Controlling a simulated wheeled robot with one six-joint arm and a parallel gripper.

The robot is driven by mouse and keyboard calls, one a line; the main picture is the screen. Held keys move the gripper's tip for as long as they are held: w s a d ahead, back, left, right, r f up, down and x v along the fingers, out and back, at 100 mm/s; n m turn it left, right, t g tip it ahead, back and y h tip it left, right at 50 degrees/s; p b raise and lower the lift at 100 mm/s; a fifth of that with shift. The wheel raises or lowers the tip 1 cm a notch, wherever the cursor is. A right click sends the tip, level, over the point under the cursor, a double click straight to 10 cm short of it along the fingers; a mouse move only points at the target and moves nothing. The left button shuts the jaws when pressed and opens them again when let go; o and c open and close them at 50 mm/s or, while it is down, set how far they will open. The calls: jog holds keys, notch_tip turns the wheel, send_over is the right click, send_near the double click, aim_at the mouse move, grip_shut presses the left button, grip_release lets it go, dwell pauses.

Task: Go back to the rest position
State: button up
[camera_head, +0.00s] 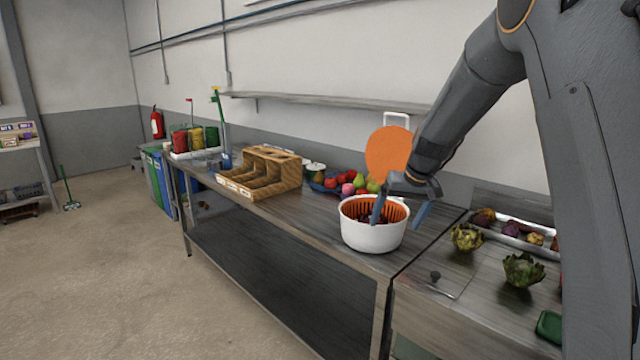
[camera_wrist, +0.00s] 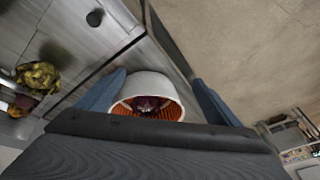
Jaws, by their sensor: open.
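My gripper (camera_head: 400,214) is open, with its blue-grey fingers spread above and around the near rim of a white bowl (camera_head: 372,238) with an orange slotted basket inside. The bowl stands on the metal table. In the wrist view the bowl (camera_wrist: 172,88) shows between and beyond the two fingers (camera_wrist: 160,100). Something dark purple (camera_wrist: 148,103) lies in the orange basket; nothing shows held between the fingers. An orange disc (camera_head: 388,152) shows behind the gripper in the head view; I cannot tell what it rests on.
Two artichokes (camera_head: 522,270) and a tray of vegetables (camera_head: 512,232) are on the right counter. A fruit bowl (camera_head: 335,186) and a wooden divided rack (camera_head: 262,172) stand farther back on the table. A shelf (camera_head: 330,102) runs along the wall.

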jog(key=s+f+g+b, duration=0.1)
jog(key=s+f+b, duration=0.2)
jog(key=s, duration=0.8)
jog(key=s+a+f+g+h+b, duration=0.1)
jog(key=s+f+b, duration=0.1)
jog(key=s+f, duration=0.5)
jog(key=s+f+g+h+b, duration=0.1)
jog(key=s+f+b, duration=0.2)
jog(key=s, duration=1.2)
notch_tip(320, 180, down, 3)
jog(key=shift+s+a+f+b, duration=0.1)
jog(key=shift+s+a+b, duration=0.2)
jog(key=shift+s+a, duration=0.05)
